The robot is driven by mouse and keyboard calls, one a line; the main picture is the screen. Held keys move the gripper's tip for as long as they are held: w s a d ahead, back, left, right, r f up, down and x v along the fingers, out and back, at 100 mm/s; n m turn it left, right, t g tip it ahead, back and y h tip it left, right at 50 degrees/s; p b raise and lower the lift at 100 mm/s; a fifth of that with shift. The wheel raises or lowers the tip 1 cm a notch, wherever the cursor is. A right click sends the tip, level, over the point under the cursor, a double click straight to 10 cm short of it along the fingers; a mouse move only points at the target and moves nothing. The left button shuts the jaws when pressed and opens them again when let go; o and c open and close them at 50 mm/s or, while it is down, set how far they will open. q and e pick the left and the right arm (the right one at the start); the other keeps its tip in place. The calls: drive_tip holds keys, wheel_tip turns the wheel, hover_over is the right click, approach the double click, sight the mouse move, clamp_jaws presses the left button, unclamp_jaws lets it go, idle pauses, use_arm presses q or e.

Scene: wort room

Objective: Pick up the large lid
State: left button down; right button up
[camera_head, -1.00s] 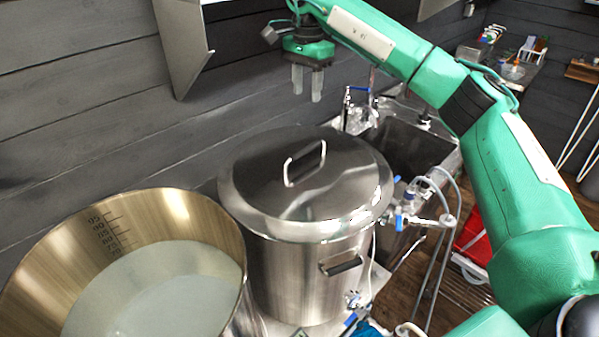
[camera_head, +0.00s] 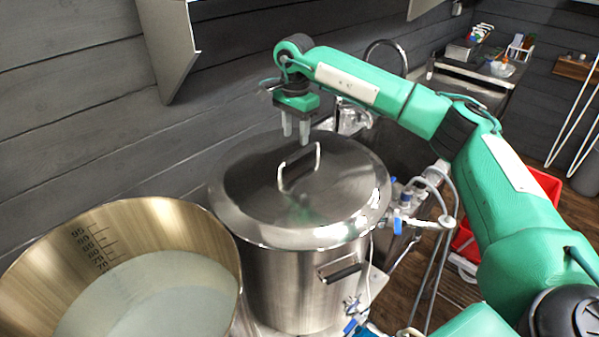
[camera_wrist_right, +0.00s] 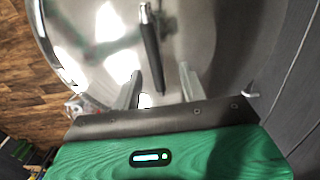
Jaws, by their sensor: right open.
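The large lid (camera_head: 335,190) is a shiny round steel cover lying on the tall steel pot (camera_head: 292,283). Its upright loop handle (camera_head: 298,167) has a dark grip. My right gripper (camera_head: 295,139) is open and empty, pointing down just above the handle. In the right wrist view the lid (camera_wrist_right: 205,35) fills the upper middle, and the handle (camera_wrist_right: 150,45) runs down toward the gap between the fingers of my right gripper (camera_wrist_right: 160,85). I cannot tell whether the handle's near end lies between the fingers. My left gripper is not in view.
An open steel pot (camera_head: 195,222) with pale liquid and volume marks stands at the left. Valves and hoses (camera_head: 408,205) stand right of the lidded pot. A dark plank wall (camera_head: 70,100) and a hanging metal panel (camera_head: 168,45) are behind.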

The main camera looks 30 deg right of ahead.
sight(300, 151)
drive_tip(key=shift+s+f, duration=0.1)
drive_tip(key=shift+f, duration=0.1)
drive_tip(key=f+p, duration=0.3)
drive_tip(key=shift+s+d+f, duration=0.3)
drive_tip(key=shift+d+f, duration=0.1)
drive_tip(key=shift+f, duration=0.5)
drive_tip(key=shift+f, duration=0.2)
clamp_jaws()
drive_tip(key=shift+w+r, duration=0.1)
drive_tip(key=shift+w, duration=0.05)
